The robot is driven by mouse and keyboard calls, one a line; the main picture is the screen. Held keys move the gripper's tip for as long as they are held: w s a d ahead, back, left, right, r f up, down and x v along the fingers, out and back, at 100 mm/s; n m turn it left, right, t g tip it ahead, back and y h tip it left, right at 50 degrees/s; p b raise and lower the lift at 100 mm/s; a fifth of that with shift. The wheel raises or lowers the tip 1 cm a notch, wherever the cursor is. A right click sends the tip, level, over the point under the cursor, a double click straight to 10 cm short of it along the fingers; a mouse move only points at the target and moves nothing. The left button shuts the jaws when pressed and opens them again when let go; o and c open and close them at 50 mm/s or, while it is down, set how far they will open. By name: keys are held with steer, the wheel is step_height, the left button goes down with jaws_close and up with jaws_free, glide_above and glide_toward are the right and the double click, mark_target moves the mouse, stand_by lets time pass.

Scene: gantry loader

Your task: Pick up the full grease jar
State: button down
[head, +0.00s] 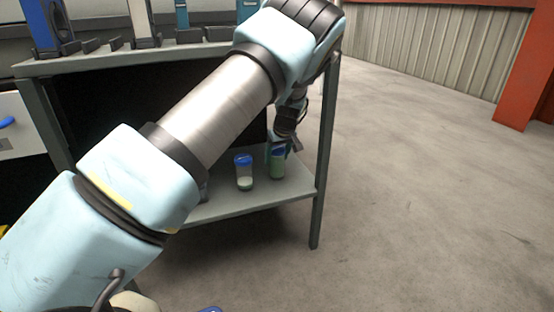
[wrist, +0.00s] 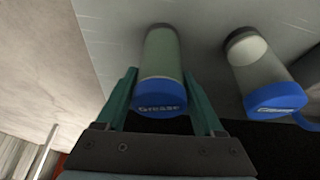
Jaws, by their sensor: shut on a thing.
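The full grease jar (head: 278,166) is on the right side of the lower shelf (head: 222,207), its clear body filled with pale green grease. In the wrist view the full jar (wrist: 162,52) shows its blue lid marked "Grease" towards me. My gripper (head: 281,147) is shut on it, with one green finger on each side in the wrist view (wrist: 159,73). The jar looks upright at shelf level; I cannot tell whether its base touches the shelf. A second jar (head: 244,181) with a blue lid stands just left, holding only a little grease at its bottom.
The upper shelf (head: 110,63) of the rack is above my gripper, with blue and grey items on it. A dark rack post (head: 324,160) stands close to the right of the held jar. The floor (head: 430,170) to the right is clear.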

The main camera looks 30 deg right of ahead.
mark_target(277, 147)
steer(key=shift+r+p, duration=0.35)
steer(key=shift+r, duration=0.4)
step_height(277, 147, up, 2)
steer(key=shift+r+p, duration=0.1)
steer(key=shift+p, duration=0.5)
steer(key=s+r+p, duration=0.3)
steer(key=s+p, duration=0.5)
steer(key=s, duration=1)
steer(key=shift+a+r+p, duration=0.15)
steer(key=shift+a+p, duration=0.2)
steer(key=shift+a, duration=0.05)
